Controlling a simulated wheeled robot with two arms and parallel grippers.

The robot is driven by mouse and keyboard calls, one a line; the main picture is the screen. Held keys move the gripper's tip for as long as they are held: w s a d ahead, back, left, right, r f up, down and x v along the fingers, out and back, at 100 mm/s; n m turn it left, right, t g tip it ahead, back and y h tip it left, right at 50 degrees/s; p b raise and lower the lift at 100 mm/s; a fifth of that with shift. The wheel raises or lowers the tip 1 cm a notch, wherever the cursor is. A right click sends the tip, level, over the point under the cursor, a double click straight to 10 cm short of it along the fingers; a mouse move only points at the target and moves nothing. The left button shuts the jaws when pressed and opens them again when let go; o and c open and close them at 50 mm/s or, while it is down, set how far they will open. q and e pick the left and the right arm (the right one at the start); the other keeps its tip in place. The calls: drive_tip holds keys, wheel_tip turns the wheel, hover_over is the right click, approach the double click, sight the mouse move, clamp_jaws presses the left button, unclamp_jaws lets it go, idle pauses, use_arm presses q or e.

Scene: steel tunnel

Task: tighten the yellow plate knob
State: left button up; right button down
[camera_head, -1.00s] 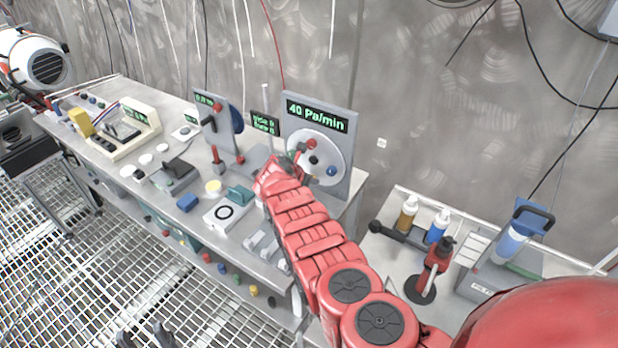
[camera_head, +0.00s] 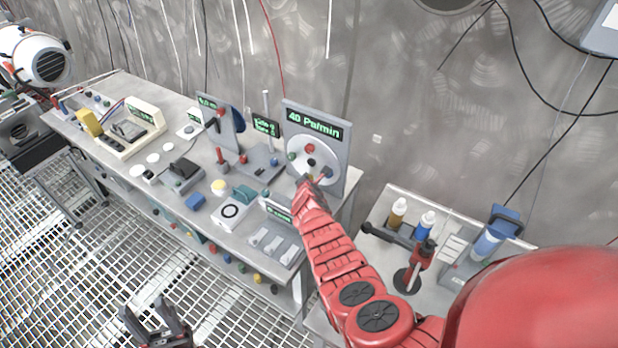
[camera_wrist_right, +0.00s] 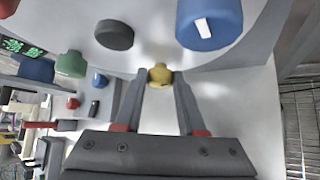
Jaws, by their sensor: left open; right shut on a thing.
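The yellow knob (camera_wrist_right: 160,73) sits on the pale round plate (camera_wrist_right: 150,52) in the right wrist view. My right gripper (camera_wrist_right: 159,78) has its two fingertips closed on either side of this knob. In the head view my right gripper (camera_head: 307,182) is at the lower edge of the round plate (camera_head: 300,168), and it hides the yellow knob there. The upright panel behind the plate has a display (camera_head: 315,124) reading 40 Pa/min. My left gripper (camera_head: 158,322) is open and empty, low over the grating floor, apart from the bench.
Other knobs stand close by on the plate: blue (camera_wrist_right: 208,25), black (camera_wrist_right: 113,34) and green (camera_wrist_right: 70,64). A red knob (camera_head: 309,148) is higher up. The bench to the left holds several devices. A side table at right carries bottles (camera_head: 425,224) and a red-black tool (camera_head: 415,265).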

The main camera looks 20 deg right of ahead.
idle(0.3)
drive_tip(key=c, duration=0.5)
unclamp_jaws()
drive_tip(key=shift+s+a+r+p, duration=0.1)
drive_tip(key=shift+s+r+p, duration=0.2)
drive_tip(key=shift+p, duration=0.35)
drive_tip(key=shift+s+f+p+v, duration=0.1)
drive_tip(key=shift+p+v, duration=0.45)
drive_tip(key=shift+v, duration=3.6)
drive_tip(key=shift+s+f+p+v, duration=0.1)
drive_tip(key=shift+p+v, duration=0.45)
drive_tip(key=shift+v, duration=3.55)
